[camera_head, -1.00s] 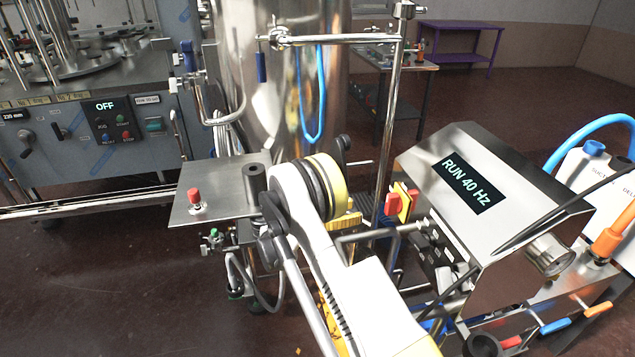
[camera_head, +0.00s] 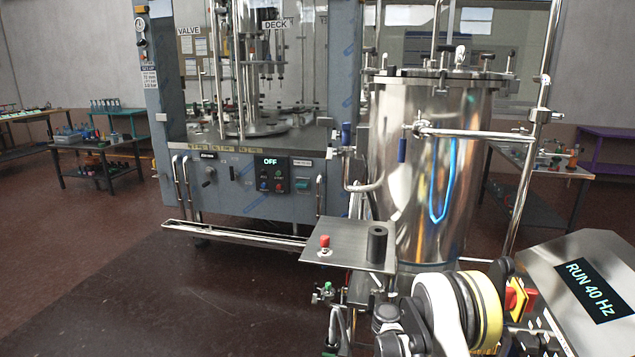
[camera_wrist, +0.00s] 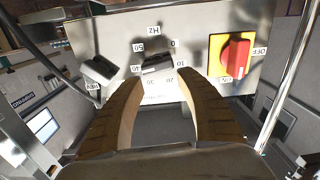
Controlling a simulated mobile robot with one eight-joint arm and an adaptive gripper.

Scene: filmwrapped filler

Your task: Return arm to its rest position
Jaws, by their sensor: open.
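My gripper (camera_wrist: 160,85) shows in the wrist view with its two tan, ridged fingers spread apart and nothing between them. Its fingertips are in front of a metal control panel (camera_wrist: 190,50) with a dial (camera_wrist: 157,64) marked in Hz; whether they touch it I cannot tell. My arm (camera_head: 440,315) shows at the bottom right of the head view, in front of the steel tank and beside the box that reads RUN 40 Hz (camera_head: 590,285). The gripper itself is not visible in the head view.
A red rotary switch on a yellow plate (camera_wrist: 232,54) and a black selector (camera_wrist: 99,70) flank the dial. A steel tank (camera_head: 400,170) and a plate with a red button (camera_head: 345,245) stand near my arm. The floor at left (camera_head: 100,260) is clear.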

